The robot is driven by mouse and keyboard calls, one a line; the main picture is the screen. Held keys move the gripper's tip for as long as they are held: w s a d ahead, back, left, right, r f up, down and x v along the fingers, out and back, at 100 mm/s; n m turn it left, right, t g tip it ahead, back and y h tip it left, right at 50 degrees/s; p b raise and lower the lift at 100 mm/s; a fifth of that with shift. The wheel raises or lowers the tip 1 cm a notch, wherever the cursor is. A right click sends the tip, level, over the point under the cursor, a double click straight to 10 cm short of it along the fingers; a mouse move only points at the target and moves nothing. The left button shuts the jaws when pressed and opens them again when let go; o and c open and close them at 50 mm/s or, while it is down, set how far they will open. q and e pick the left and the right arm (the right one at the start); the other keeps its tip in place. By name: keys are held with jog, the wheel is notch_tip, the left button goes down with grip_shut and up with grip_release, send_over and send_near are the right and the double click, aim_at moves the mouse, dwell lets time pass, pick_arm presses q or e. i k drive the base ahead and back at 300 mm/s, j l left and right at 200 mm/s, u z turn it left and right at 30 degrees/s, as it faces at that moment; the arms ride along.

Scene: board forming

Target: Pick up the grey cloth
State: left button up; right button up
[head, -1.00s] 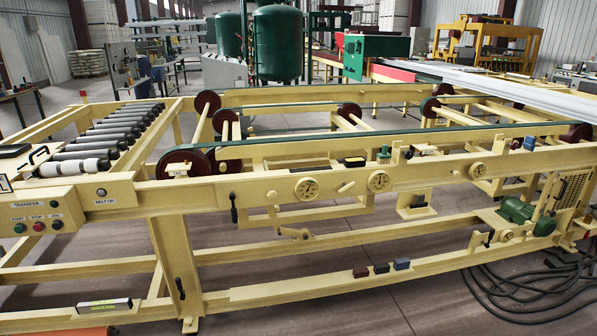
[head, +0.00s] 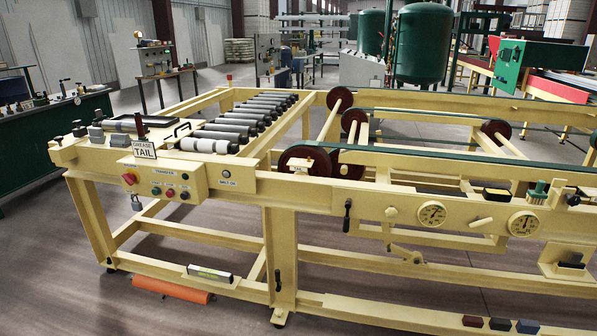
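A small flat pale grey piece (head: 588,192), which looks like the grey cloth, lies on top of the yellow front beam at the far right edge of the head view. It is partly cut off by the picture edge, and its folds are too small to make out. A green brush (head: 537,191) stands on the same beam to its left. Neither of my grippers shows in the head view.
The yellow conveyor frame (head: 330,205) fills the middle and right, with grey rollers (head: 245,125) at its left end. A dark green bench (head: 50,140) stands at left. An orange roll (head: 172,290) lies on the floor. Open floor lies in front at left.

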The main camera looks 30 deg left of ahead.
aim_at(118, 140)
jog(key=u, duration=1.95)
jog(key=i, duration=0.15)
